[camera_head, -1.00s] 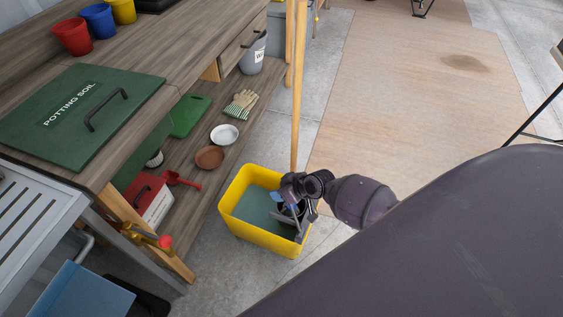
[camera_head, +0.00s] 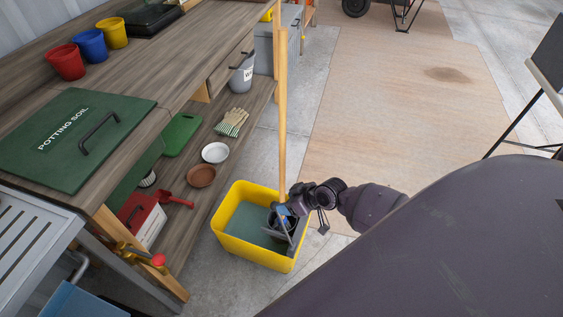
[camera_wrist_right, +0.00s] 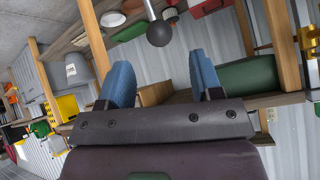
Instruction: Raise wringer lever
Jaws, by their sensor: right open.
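The yellow bucket (camera_head: 262,258) stands on the concrete floor beside the bench, with grey-green water inside. Dark wringer parts (camera_head: 297,238) sit at its right side, partly hidden by my right gripper (camera_head: 281,212). In the right wrist view, a black ball knob (camera_wrist_right: 159,34) on a thin rod, apparently the lever's end, hangs beyond the fingertips, roughly centred between them. My right gripper (camera_wrist_right: 160,62) is open, its two blue fingers apart, with nothing between them. I cannot pick out the knob clearly in the head view. My left gripper is not in view.
A wooden pole (camera_head: 282,110) rises at the bucket's far side. The wooden bench (camera_head: 150,65) is at the left; its lower shelf (camera_head: 207,140) holds bowls, gloves and a red scoop. The floor mat (camera_head: 390,100) beyond the bucket is mostly clear.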

